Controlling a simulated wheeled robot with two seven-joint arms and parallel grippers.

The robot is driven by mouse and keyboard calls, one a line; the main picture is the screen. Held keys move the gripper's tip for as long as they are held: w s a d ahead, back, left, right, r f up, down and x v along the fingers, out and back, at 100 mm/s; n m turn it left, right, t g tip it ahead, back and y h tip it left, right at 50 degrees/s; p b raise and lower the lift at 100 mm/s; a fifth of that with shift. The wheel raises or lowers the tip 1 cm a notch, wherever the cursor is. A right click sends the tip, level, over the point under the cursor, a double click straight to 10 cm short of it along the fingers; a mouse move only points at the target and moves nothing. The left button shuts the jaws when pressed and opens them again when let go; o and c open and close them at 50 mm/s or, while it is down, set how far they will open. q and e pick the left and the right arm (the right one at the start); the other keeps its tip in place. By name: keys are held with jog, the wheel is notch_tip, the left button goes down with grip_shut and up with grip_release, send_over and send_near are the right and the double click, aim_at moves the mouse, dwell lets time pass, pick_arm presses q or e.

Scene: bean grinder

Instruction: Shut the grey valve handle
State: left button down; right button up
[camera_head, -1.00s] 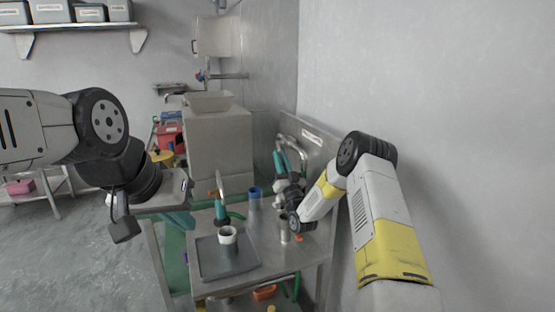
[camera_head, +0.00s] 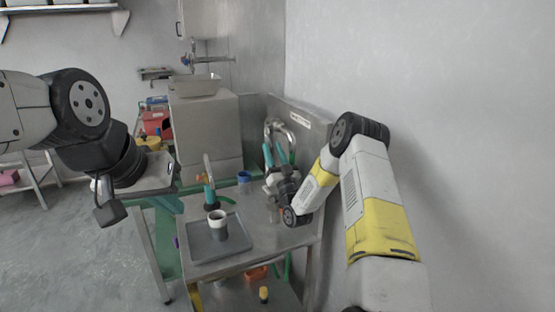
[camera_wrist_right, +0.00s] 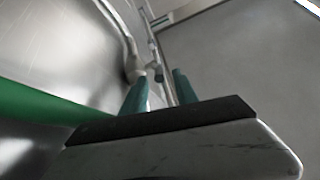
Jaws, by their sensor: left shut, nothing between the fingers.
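My right gripper (camera_head: 274,156) is at the curved metal pipe (camera_head: 279,124) by the back wall of the steel table. Its teal fingers point up and away. In the right wrist view the fingers (camera_wrist_right: 160,92) stand apart. A thin grey bar (camera_wrist_right: 163,68), possibly the grey valve handle, shows in line with the gap between them; I cannot tell whether it is touched. The pipe (camera_wrist_right: 131,50) rises left of it.
A grey tray (camera_head: 195,247) with a grey-white cup (camera_head: 217,218) sits on the table. A blue cup (camera_head: 244,176) stands behind, and an upright teal-based tool (camera_head: 209,193) is nearby. A grey cabinet (camera_head: 203,135) bears a sink. A wall closes off the right side.

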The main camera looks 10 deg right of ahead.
jog(key=s+d, duration=0.3)
jog(key=s, duration=0.7)
jog(key=shift+d+r, duration=0.15)
